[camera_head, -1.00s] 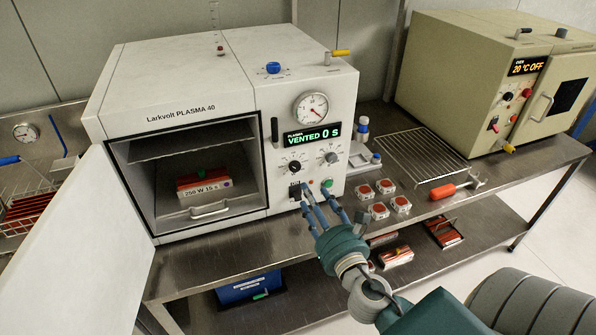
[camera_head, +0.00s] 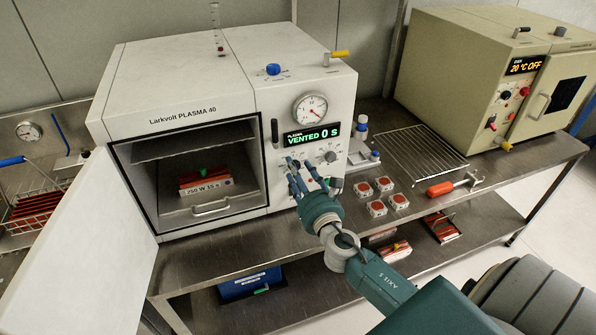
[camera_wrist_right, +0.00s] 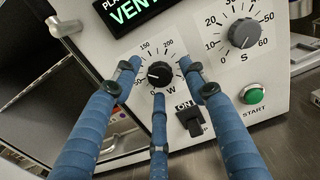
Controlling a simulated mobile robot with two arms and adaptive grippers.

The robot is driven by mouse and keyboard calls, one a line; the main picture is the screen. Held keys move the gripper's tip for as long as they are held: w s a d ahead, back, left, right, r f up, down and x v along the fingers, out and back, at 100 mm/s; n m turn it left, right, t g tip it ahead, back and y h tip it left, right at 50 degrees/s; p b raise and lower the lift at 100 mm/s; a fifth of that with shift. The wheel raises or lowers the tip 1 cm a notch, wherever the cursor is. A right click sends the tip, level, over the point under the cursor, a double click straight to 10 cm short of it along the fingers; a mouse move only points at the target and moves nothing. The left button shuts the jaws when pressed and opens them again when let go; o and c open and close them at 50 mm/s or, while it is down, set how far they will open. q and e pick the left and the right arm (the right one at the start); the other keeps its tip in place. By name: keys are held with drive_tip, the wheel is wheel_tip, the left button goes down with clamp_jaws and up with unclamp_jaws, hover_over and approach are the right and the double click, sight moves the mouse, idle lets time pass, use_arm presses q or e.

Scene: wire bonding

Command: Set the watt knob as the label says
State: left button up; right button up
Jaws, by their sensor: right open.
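The watt knob (camera_wrist_right: 160,75) is black, on the plasma machine's white front panel, with a W scale around it. In the head view my fingers largely cover it. My right gripper (camera_wrist_right: 160,82) has three blue fingers, spread open around the knob; I cannot tell whether any touches it. It also shows in front of the panel in the head view (camera_head: 297,172). The label (camera_head: 205,188) on the red item inside the open chamber seems to read 250 W 15 s, but its first digit is blurred. My left gripper is not in view.
The seconds knob (camera_wrist_right: 243,33), green START button (camera_wrist_right: 254,95) and black ON switch (camera_wrist_right: 190,120) sit close to the fingers. The display (camera_head: 311,135) reads VENTED 0 s. The open chamber door (camera_head: 85,250) stands at left. Small red-topped pieces (camera_head: 377,208) lie on the bench.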

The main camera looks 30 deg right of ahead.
clamp_jaws()
drive_tip(key=shift+m, duration=0.3)
drive_tip(key=shift+m, duration=13.1)
